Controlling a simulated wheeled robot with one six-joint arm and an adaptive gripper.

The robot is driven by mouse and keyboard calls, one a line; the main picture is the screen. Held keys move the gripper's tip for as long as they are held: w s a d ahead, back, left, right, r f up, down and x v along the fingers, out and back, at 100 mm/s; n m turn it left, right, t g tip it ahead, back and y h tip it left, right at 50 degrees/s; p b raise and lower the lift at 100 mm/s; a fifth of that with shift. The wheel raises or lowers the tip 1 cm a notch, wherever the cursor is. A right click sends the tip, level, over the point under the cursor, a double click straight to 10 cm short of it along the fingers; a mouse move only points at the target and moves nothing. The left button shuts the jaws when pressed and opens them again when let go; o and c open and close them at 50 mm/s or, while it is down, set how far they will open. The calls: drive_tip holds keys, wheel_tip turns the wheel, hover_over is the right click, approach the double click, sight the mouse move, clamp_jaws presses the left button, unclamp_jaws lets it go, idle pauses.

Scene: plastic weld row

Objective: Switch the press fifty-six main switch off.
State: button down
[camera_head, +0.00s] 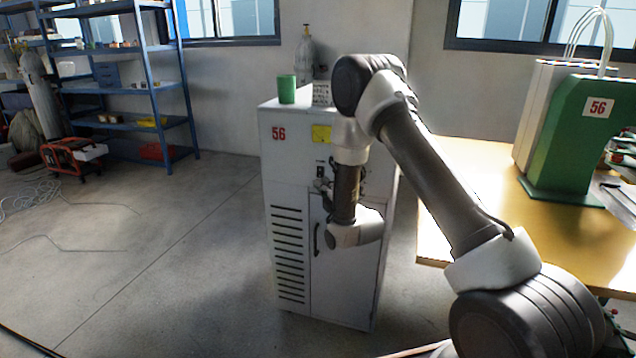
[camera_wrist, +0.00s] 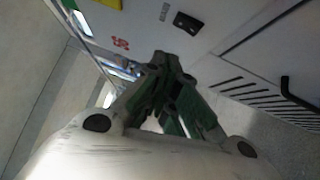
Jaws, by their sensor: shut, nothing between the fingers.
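The grey press cabinet (camera_head: 290,180) marked with a red 56 stands in the middle of the head view. Its main switch (camera_head: 320,171) is a small dark switch on the upper front, below a yellow label (camera_head: 321,134). In the wrist view the switch (camera_wrist: 186,22) is a black plate with a small rocker, beyond the fingertips and apart from them. I cannot tell which way it is set. My gripper (camera_wrist: 163,62) is shut and empty, in front of the cabinet. In the head view my gripper (camera_head: 324,187) shows just below the switch, partly hidden by my wrist.
A green cup (camera_head: 287,89) stands on the cabinet top, with a grey gas bottle (camera_head: 304,55) behind. A dark door handle (camera_head: 316,239) is lower on the front. A wooden table (camera_head: 470,190) with a green press (camera_head: 565,140) is at right. The floor at left is mostly clear.

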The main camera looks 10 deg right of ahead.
drive_tip(key=v, duration=0.3)
drive_tip(key=shift+s+d+r, duration=0.1)
drive_tip(key=shift+s+r, duration=0.25)
